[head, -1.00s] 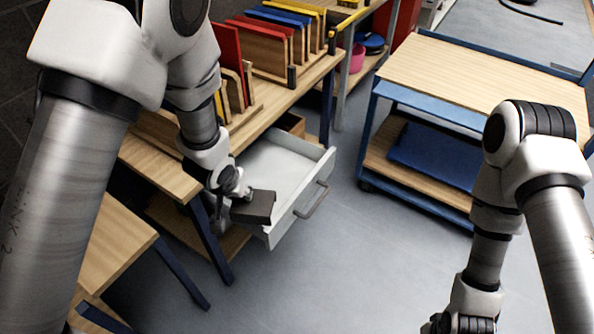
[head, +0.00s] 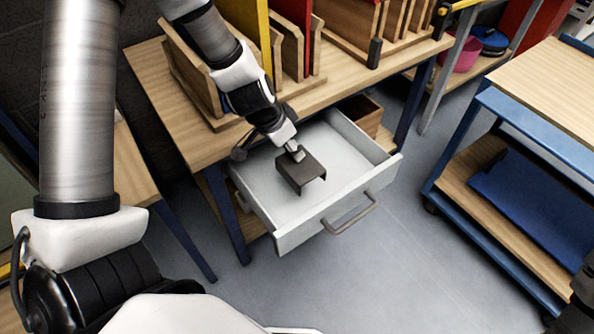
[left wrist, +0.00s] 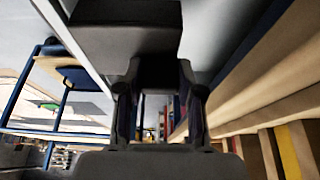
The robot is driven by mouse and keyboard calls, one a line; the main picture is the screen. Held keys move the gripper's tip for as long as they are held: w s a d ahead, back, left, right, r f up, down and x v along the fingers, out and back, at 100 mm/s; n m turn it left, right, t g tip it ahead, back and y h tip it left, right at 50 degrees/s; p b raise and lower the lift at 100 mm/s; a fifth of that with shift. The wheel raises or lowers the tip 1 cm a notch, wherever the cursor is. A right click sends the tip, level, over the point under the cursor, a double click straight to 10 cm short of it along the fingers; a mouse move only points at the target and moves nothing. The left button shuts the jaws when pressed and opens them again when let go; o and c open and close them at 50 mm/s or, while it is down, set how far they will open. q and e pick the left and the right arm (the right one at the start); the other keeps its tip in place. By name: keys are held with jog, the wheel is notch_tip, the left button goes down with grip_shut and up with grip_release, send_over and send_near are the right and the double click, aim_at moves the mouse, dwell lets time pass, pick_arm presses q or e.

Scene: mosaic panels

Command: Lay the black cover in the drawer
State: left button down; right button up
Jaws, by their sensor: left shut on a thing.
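The black cover (head: 301,172) is a small dark channel-shaped piece. In the head view it is over the inside of the open white drawer (head: 345,198), open side down; I cannot tell whether it touches the drawer floor. My left gripper (head: 296,153) is shut on the cover's far edge, reaching in from above. In the left wrist view the cover (left wrist: 125,35) fills the upper middle, held between the fingers (left wrist: 160,95). The drawer is pulled out under the wooden bench and otherwise looks empty.
The wooden bench (head: 190,125) with upright coloured panels (head: 294,30) stands over the drawer. A small wooden box (head: 362,112) is behind the drawer. A blue-framed cart (head: 470,125) stands at the right. The floor in front of the drawer is clear.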

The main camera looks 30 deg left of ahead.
aim_at(291, 171)
pick_arm(q)
notch_tip(291, 171, down, 10)
jog(key=b, duration=0.8)
jog(key=shift+a+r, duration=0.1)
jog(key=shift+r, duration=0.2)
jog(key=c, duration=0.7)
grip_release()
jog(key=p+v, duration=1.2)
jog(key=p, duration=0.1)
jog(key=shift+r, duration=0.15)
